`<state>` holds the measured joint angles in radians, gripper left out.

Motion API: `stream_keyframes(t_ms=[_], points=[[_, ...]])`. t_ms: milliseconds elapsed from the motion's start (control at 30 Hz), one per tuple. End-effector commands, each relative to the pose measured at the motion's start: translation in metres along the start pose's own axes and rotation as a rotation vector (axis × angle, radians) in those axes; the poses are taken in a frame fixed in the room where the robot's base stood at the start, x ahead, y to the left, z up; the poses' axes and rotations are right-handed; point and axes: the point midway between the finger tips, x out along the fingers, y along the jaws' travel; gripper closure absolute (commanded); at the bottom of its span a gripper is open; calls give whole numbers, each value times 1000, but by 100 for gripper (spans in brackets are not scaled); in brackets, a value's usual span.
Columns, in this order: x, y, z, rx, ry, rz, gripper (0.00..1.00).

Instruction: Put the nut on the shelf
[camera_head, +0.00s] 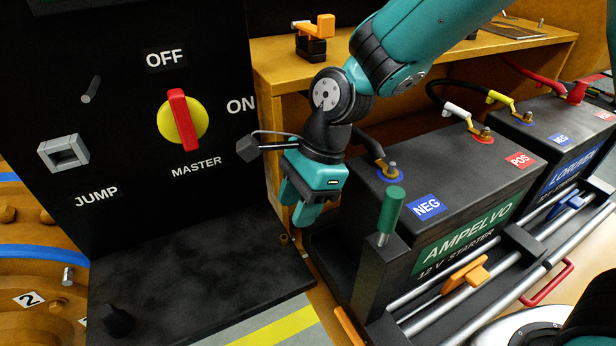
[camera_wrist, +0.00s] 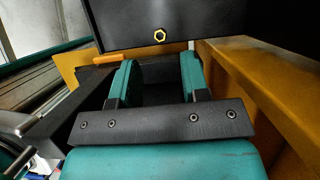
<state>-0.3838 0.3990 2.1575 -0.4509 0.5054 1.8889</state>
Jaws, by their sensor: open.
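A small brass-coloured nut (camera_head: 284,239) lies on the black ledge (camera_head: 190,275) at the foot of the black switch panel, near the ledge's right edge. My gripper (camera_head: 296,208) points down just above the nut. Its teal fingers are apart with nothing between them, and they also show in the wrist view (camera_wrist: 158,62). The gap between fingers and nut is hard to judge. Which surface is the shelf is not marked.
The black battery marked AMPELVO (camera_head: 430,190) stands right of my gripper, with a green-handled post (camera_head: 390,212) in front. A wooden bench (camera_head: 420,55) with an orange-topped item (camera_head: 316,36) is behind. A black knob (camera_head: 117,320) stands on the ledge's front left; the ledge's middle is clear.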

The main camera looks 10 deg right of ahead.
Motion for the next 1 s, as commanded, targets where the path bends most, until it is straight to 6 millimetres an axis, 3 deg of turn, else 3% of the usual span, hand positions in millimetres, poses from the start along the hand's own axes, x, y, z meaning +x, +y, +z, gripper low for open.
stream_keyframes(t_ms=[100, 333, 1000], points=[[-27, -1, 0, -1, -1, -6, 58], [-59, -1, 0, 1, 0, -3, 58], [-65, 0, 0, -1, 0, 0, 58]])
